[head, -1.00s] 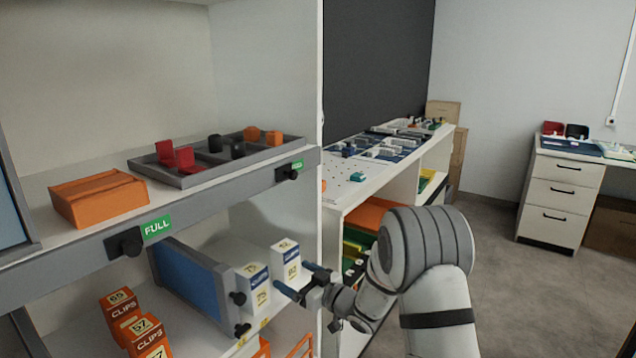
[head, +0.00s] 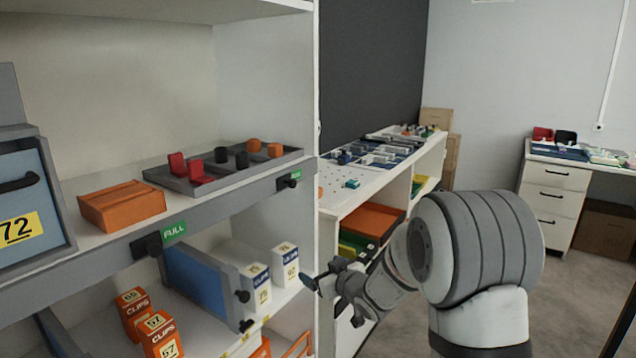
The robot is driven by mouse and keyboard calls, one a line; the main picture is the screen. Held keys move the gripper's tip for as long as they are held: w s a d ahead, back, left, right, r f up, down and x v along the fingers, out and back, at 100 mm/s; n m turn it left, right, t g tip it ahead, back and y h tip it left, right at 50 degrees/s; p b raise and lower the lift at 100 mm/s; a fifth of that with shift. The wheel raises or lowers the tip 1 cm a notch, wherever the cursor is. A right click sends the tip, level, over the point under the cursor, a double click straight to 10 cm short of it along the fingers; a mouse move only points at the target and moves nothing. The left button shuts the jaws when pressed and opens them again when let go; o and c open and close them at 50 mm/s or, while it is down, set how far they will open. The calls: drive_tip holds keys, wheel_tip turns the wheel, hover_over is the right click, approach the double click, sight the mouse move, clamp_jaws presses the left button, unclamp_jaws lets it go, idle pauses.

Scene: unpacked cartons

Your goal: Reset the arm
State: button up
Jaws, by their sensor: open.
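My gripper (head: 312,283) is open and empty, just outside the shelf, to the right of two white and blue boxes. The nearer box (head: 256,290) stands upright on the lower shelf, and the other box (head: 285,265), marked 92, stands behind it to the right. The gripper is apart from both boxes. My arm is bent, with its grey elbow large at the right.
Orange clips boxes (head: 160,335) and a blue panel (head: 196,280) share the lower shelf. A grey divided tray (head: 215,183) and an orange box (head: 121,205) sit above. A white bench (head: 336,190) stands behind my arm. Open floor lies to the right.

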drive_tip(key=s+d+r+m+g+h+p, duration=0.1)
drive_tip(key=s+d+r+m+h+p, duration=0.25)
drive_tip(key=s+d+r+h, duration=0.35)
drive_tip(key=s+d+r+m+g+p, duration=0.1)
drive_tip(key=s+d+r+g+p, duration=0.1)
drive_tip(key=s, duration=0.7)
drive_tip(key=s+d+r+m+g+p, duration=0.1)
drive_tip(key=s+d+r+g+p, duration=0.1)
drive_tip(key=s, duration=0.8)
drive_tip(key=s+d+r+m+g+p, duration=0.2)
drive_tip(key=s+r+g+p, duration=0.1)
drive_tip(key=s, duration=0.7)
drive_tip(key=shift+s+d+r+g+p, duration=0.25)
drive_tip(key=shift+d+g+p, duration=0.2)
drive_tip(key=shift+g, duration=0.65)
